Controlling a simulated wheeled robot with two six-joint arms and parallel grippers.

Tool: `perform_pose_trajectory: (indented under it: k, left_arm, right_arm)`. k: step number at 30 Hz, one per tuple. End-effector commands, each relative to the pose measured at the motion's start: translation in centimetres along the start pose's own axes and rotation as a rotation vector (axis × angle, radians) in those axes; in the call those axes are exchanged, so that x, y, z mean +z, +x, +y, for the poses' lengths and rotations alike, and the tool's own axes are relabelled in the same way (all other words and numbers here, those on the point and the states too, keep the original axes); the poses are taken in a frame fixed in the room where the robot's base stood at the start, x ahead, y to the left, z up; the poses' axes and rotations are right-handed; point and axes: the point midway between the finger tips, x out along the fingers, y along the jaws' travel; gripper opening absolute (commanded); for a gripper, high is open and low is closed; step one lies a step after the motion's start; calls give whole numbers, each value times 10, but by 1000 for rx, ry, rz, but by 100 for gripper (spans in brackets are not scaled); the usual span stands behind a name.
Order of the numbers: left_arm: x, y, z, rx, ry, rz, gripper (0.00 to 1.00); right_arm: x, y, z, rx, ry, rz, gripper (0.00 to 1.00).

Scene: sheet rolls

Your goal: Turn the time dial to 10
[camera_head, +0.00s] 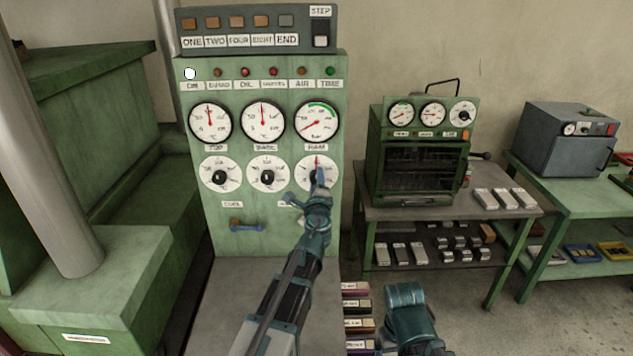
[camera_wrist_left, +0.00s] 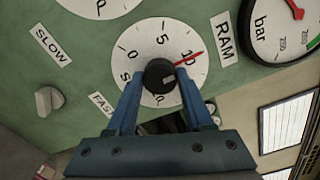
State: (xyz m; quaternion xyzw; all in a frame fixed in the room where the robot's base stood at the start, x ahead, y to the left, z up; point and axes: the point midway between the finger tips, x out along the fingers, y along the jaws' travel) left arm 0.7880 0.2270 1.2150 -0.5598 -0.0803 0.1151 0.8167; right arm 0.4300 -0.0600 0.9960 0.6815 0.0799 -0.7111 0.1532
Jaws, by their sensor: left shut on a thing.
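The time dial is the white round dial (camera_head: 306,176) at the lower right of the green panel, and it fills the middle of the left wrist view (camera_wrist_left: 150,45). It has marks 0, 5 and 10, a black centre knob (camera_wrist_left: 160,75) and a red needle (camera_wrist_left: 190,59). The needle lies across the 10 mark. My left gripper (camera_head: 319,178) is shut on the knob, with one blue finger on each side of it in the left wrist view (camera_wrist_left: 159,82). In the head view, the gripper hides part of the dial.
A grey switch (camera_wrist_left: 48,101) sits beside the dial between SLOW and FAST labels. Other gauges (camera_head: 263,121) and dials surround it closely. A blue handle (camera_head: 247,226) is lower on the panel. A green oven (camera_head: 372,150) stands on a bench to the right.

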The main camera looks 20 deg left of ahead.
Motion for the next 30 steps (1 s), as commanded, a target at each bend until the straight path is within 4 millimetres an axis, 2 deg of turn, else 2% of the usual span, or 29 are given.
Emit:
perform_pose_trajectory:
  k: [8,9,13,14,24,30]
  left_arm:
    - [-1,-2,1,0,-3,3,0]
    - [-1,-2,1,0,-3,3,55]
    - [-1,-2,1,0,-3,2,79]
    - [-1,-2,1,0,-3,2,82]
    - [0,-2,0,0,-2,1,82]
    - [1,-14,1,0,-2,1,82]
  right_arm:
    - [0,1,0,0,0,0,94]
    - [0,1,0,0,0,0,94]
    - [0,1,0,0,0,0,94]
    - [0,1,0,0,0,0,94]
    - [0,0,0,0,0,0,94]
    - [0,0,0,0,0,0,94]
